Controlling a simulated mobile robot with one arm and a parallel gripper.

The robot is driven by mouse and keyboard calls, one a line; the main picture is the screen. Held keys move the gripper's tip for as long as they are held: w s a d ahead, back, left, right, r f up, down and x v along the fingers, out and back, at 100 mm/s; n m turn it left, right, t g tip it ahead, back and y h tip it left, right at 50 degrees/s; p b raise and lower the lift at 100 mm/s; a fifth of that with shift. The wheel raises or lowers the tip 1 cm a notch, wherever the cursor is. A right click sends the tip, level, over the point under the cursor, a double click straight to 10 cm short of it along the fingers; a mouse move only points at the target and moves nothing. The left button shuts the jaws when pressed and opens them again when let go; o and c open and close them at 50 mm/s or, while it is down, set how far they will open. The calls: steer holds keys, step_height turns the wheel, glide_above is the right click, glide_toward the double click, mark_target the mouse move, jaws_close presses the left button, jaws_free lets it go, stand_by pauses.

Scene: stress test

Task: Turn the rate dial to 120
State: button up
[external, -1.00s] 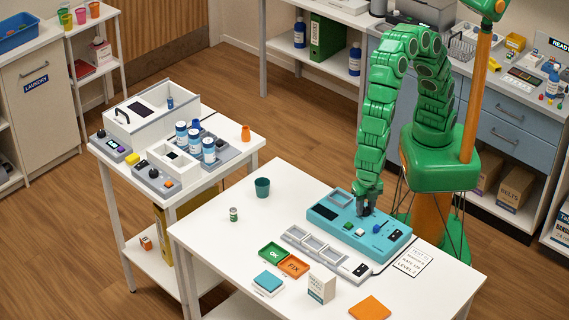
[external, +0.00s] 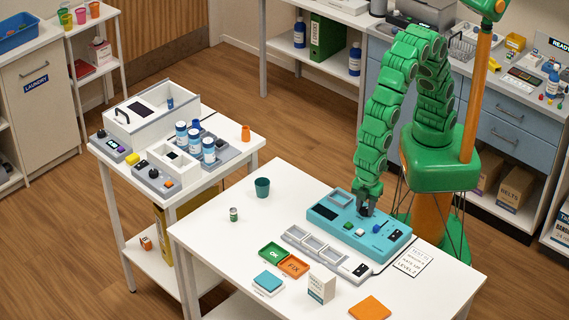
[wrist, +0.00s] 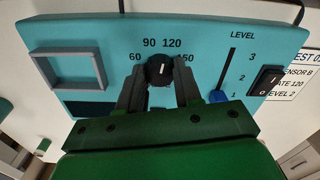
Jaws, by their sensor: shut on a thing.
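The teal test box (external: 325,213) lies on the white table. In the wrist view its face (wrist: 205,35) carries a black rate dial (wrist: 160,68) with printed values 60, 90, 120 and 150 around it. The dial's white pointer line stands nearly upright, between 90 and 120. My gripper (wrist: 160,78) is shut on the dial, one dark finger on each side. In the external view my gripper (external: 366,208) reaches down onto the box, hiding most of the dial.
Right of the dial, a level slider with a blue knob (wrist: 218,96) stands near 1, beside a black rocker switch (wrist: 265,80). A partly cut-off card (wrist: 295,75) reads rate 120, level 2. A grey tray strip (external: 318,247) lies in front of the box.

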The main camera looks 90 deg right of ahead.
mark_target(365, 209)
steer(key=shift+m, duration=1.1)
steer(key=o, duration=1)
steer(key=shift+r, duration=0.1)
step_height(365, 209, up, 8)
steer(key=shift+f, duration=0.2)
